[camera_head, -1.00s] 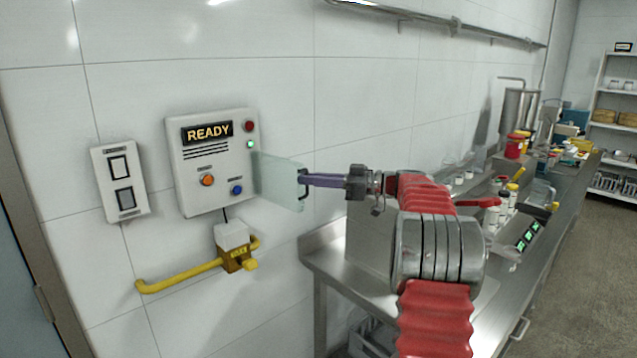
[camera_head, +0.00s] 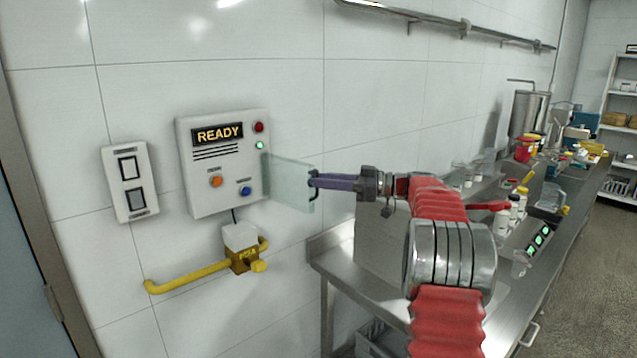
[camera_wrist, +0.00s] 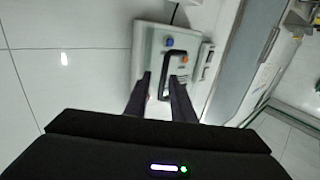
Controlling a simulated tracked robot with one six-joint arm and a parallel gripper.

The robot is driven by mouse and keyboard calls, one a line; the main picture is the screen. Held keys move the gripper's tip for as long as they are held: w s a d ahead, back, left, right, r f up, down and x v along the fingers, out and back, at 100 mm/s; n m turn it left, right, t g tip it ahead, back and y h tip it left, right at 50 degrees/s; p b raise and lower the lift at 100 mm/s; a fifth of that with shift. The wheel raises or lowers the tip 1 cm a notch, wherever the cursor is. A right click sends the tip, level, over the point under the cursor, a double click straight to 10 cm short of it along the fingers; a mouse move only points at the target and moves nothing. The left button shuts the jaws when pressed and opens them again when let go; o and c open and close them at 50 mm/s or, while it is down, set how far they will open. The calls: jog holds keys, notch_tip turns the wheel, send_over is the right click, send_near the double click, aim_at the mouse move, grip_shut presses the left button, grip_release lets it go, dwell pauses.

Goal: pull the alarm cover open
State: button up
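The alarm cover (camera_head: 291,185) is a clear, pale greenish panel with a dark handle (camera_head: 313,188) at its outer edge. It stands out from the right side of the grey alarm box (camera_head: 196,182) and looks swung open. My gripper (camera_head: 314,180) reaches in from the right, at the handle. In the wrist view the two dark fingers (camera_wrist: 160,76) stand apart, with the dark handle (camera_wrist: 167,56) showing between them near the right finger. Whether a finger touches the handle is unclear. The clear panel is hard to make out in the wrist view.
The box carries a READY display (camera_head: 218,133), an orange button (camera_head: 215,181) and a blue button (camera_head: 246,191). A switch plate (camera_head: 131,181) is on its left. A yellow pipe and valve (camera_head: 243,260) are below. A steel bench (camera_head: 345,275) with labware runs along the right.

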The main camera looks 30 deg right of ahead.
jog(key=shift+o, duration=0.2)
jog(key=v, duration=1.3)
jog(key=shift+s+d, duration=0.25)
jog(key=shift+s, duration=0.05)
